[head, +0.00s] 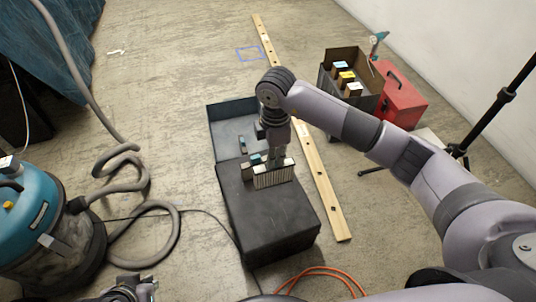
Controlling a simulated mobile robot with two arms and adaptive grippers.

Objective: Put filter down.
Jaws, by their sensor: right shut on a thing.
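The filter (273,177) is a pale pleated block. It is at the top of the dark grey box (268,218), near the box's back edge. I cannot tell whether it touches the box. My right gripper (274,160) points down right above the filter and is shut on it. The fingertips are partly hidden. The box has an open bluish compartment (228,115) behind the filter, partly covered by my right arm. My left gripper (132,291) is at the bottom edge, left of the box, cut off by the frame, so its jaws are unclear.
A teal vacuum (38,215) with a grey hose (165,240) stands at left. A long wooden strip (322,190) lies right of the box. A blue outlined square (250,53) is on the floor. An open bin (347,62), red toolbox (400,100) and black stand (497,110) are at right.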

